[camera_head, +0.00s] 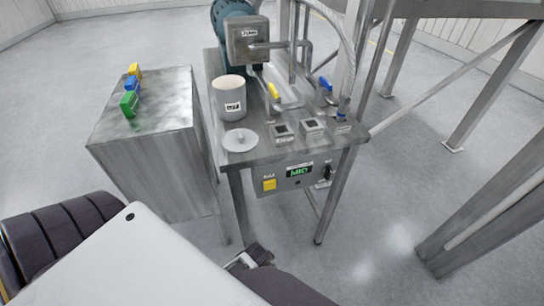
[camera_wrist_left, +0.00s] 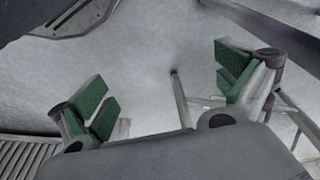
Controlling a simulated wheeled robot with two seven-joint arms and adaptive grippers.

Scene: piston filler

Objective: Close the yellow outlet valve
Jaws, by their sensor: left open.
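The yellow outlet valve handle (camera_head: 273,91) stands up on the steel table (camera_head: 262,150), just right of the white cup-like container. Its exact turn position is too small to tell. My left gripper (camera_wrist_left: 165,88) is open and empty in the left wrist view, with green pads on its fingers and grey floor between them. The valve is not in that view. In the head view, a small part of a gripper shows low, in front of the table and well away from the valve. My right gripper cannot be made out.
A white container (camera_head: 229,98) and a round lid (camera_head: 240,139) are on the table's left. A blue valve handle (camera_head: 326,84) is to the right. Steel framework (camera_head: 490,90) rises at right.

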